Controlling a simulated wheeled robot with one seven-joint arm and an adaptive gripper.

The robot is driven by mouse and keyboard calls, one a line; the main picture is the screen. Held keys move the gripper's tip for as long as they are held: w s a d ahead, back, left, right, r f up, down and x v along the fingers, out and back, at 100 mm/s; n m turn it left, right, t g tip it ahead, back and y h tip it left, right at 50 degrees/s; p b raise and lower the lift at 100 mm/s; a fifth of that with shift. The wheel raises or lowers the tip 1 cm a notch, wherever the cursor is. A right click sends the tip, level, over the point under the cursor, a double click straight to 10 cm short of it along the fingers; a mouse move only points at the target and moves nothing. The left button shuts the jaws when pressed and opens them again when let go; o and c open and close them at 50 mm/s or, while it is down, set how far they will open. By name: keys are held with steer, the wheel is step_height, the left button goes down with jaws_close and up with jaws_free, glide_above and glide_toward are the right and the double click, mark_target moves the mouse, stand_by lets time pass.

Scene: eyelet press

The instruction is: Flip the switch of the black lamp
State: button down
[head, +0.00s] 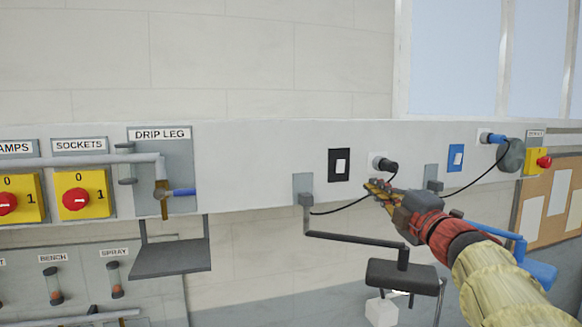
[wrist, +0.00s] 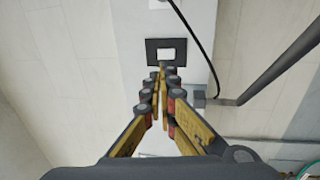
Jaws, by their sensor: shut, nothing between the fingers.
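The black lamp (head: 400,275) hangs from a jointed arm on a wall bracket (head: 304,195). Its cord runs up to a black plug (head: 387,166) in a white socket. A black-framed switch (head: 339,177) with a white rocker sits on the rail, left of that socket. In the wrist view the same switch frame (wrist: 152,55) lies just beyond my fingertips. My gripper (head: 371,187) is shut and empty, below and right of the switch in the head view. In the wrist view my gripper (wrist: 163,72) points at the frame's edge; contact cannot be told.
A blue-framed switch (head: 455,157) and a blue lamp (head: 540,273) are to the right. The black lamp's arm (wrist: 285,65) and cord (wrist: 208,50) pass close to my gripper. Yellow boxes with red knobs and a drip leg valve (head: 161,190) are at left.

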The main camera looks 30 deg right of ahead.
mark_target(343, 162)
steer(key=p+x, duration=0.3)
steer(key=x, duration=1.1)
steer(key=r+g+p, duration=0.1)
steer(key=p, duration=0.4)
steer(key=shift+w+y, duration=0.3)
steer(key=shift+f, duration=0.3)
steer(key=shift+a, duration=0.1)
